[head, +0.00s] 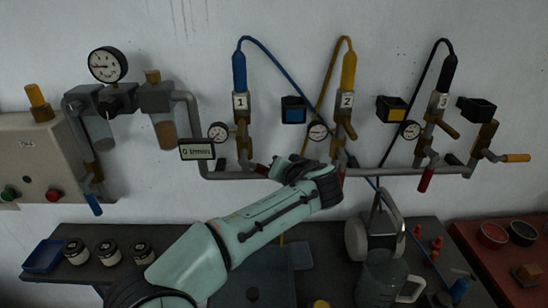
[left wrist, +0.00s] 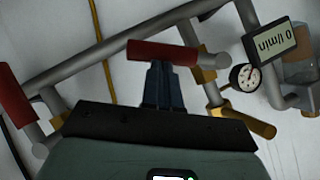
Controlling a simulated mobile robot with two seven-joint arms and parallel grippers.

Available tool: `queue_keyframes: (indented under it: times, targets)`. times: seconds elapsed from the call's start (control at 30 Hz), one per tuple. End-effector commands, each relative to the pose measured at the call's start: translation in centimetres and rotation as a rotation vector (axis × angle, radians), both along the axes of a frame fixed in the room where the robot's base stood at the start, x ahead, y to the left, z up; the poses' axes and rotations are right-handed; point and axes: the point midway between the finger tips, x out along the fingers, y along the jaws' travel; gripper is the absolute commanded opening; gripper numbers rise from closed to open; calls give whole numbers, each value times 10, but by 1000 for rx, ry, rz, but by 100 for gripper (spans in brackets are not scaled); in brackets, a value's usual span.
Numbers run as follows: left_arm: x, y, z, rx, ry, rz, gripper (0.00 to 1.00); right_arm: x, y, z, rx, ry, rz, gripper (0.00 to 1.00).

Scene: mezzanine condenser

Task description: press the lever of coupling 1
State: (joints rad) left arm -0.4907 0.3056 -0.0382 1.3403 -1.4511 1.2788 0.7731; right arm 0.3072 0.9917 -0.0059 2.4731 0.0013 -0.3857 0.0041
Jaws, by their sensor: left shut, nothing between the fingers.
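Coupling 1 hangs under the blue hose grip (head: 239,70) with tag "1" (head: 240,101) in the head view. Its brass body (head: 242,132) has a short brass lever (head: 249,146); a brass lever (left wrist: 250,122) also shows in the left wrist view, right of my fingers. Below is a red-handled valve (head: 261,168), its red handle (left wrist: 162,52) just beyond my fingertips in the wrist view. My left gripper (head: 279,168) is shut and empty, right of and below the brass lever. Its fingertips (left wrist: 163,68) look close to the red handle; I cannot tell whether they touch.
Couplings 2 (head: 347,100) and 3 (head: 443,101) hang to the right. A grey pipe (head: 390,171) runs behind the arm. A flow display (head: 197,149) and gauge (head: 218,131) sit to the left. A bench (head: 180,240) below holds jars and a jug (head: 383,280).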

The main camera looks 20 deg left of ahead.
Motion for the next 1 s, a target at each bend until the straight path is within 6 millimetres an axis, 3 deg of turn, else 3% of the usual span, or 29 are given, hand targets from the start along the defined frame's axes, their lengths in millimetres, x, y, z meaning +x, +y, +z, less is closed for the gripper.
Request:
queue_keyframes:
  times: [0.5,1.0]
  targets:
    - [-7,14,-43,446,218,2,0,-21,0,-38,0,25,0,43]
    - [-18,37,-63,798,388,2,0,-34,0,-73,0,39,0,43]
